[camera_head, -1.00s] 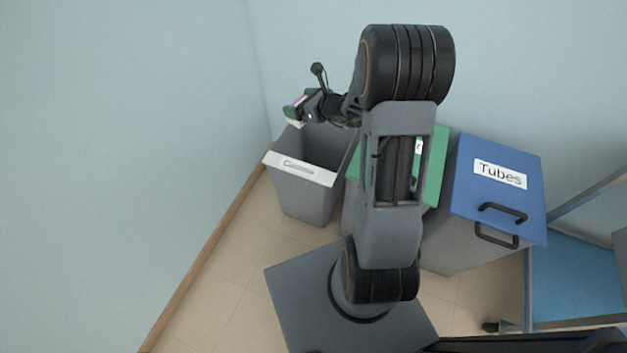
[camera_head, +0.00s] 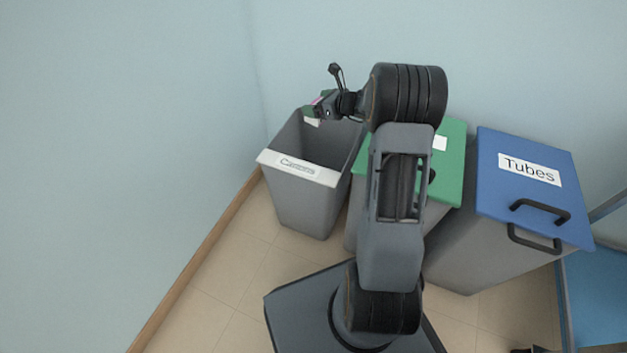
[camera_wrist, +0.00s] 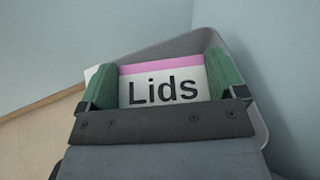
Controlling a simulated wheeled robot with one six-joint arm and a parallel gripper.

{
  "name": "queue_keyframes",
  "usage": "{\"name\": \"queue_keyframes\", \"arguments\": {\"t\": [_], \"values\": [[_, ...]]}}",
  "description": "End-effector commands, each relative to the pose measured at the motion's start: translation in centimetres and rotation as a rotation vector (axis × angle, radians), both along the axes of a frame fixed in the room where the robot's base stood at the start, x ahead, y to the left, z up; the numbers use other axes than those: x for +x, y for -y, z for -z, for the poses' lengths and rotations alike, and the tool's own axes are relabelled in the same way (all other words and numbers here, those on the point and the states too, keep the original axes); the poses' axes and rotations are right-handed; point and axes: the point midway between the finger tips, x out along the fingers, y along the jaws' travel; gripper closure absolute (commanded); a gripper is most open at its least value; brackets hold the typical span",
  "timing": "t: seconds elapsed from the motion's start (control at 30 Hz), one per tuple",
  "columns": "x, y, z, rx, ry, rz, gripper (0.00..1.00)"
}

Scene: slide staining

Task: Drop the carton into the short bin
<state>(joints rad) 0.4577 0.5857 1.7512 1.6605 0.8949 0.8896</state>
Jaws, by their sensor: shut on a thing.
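The carton (camera_wrist: 165,84) is white with a pink band and the word "Lids". My gripper (camera_wrist: 168,90) has green fingers on both sides of the carton and is shut on it. In the head view my gripper (camera_head: 314,108) holds the carton over the back part of the short bin, above its open top. The short bin (camera_head: 303,200) is grey, open and empty as far as I can see, with a white label on its front rim that seems to read "Cartons". In the wrist view its grey rim (camera_wrist: 262,130) shows behind the carton.
A bin with a green lid (camera_head: 450,165) stands right of the short bin, partly hidden by my arm. A taller grey bin with a blue lid (camera_head: 520,190) marked "Tubes" is further right. Walls close in behind and to the left. Tiled floor (camera_head: 240,260) is clear at front left.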

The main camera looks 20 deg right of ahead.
Motion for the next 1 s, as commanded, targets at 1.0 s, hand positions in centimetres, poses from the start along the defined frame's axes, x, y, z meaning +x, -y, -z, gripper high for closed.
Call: {"name": "queue_keyframes", "arguments": {"t": [1.0], "values": [[0.0, 0.0, 5.3, 0.001, 0.001, 0.000, 0.00]]}}
